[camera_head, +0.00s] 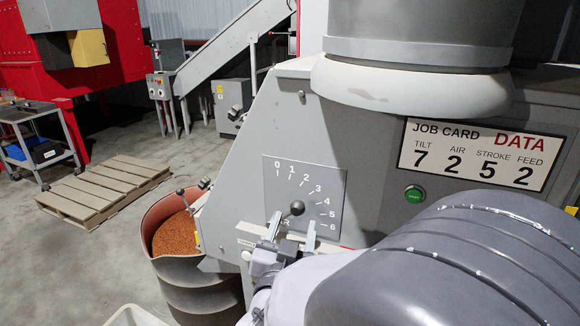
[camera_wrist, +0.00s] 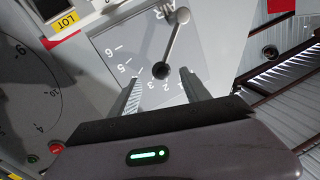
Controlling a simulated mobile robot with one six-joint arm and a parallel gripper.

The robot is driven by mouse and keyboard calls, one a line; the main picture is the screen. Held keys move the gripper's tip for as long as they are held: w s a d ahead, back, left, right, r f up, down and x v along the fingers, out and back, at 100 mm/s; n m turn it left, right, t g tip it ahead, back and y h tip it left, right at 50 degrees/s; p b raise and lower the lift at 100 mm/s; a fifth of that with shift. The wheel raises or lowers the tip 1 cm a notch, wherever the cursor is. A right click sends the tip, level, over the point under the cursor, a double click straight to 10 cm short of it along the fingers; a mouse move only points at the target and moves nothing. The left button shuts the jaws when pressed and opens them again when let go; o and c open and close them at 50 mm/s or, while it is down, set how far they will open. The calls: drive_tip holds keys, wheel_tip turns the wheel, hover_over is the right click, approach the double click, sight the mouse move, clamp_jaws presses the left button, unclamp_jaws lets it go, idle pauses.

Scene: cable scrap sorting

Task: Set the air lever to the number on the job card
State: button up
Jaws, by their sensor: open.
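The air lever's dark ball knob (camera_head: 297,208) stands out in front of a grey scale plate (camera_head: 275,178) numbered 0 to 6. In the wrist view, the rod runs from a pivot by the word AIR to the knob (camera_wrist: 160,71). The knob appears near the 2 and 3, but it stands off the plate, so the exact setting is unclear. The job card (camera_head: 473,154) reads AIR 2. My gripper (camera_head: 293,228) is open just below the knob. In the wrist view, my gripper's fingertips (camera_wrist: 159,78) appear on either side of the knob, with no clear contact.
A green button (camera_head: 414,194) is on the panel to the right. A drum of orange granules (camera_head: 190,275) stands at lower left. A wooden pallet (camera_head: 105,187) lies on the floor behind it. A yellow LOT tag (camera_wrist: 66,22) shows beside the plate in the wrist view.

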sight(296, 214)
drive_tip(key=w, duration=0.4)
drive_tip(key=w+d, duration=0.1)
drive_tip(key=w, duration=0.1)
drive_tip(key=shift+w, duration=0.2)
drive_tip(key=shift+c, duration=0.2)
clamp_jaws()
idle(0.9)
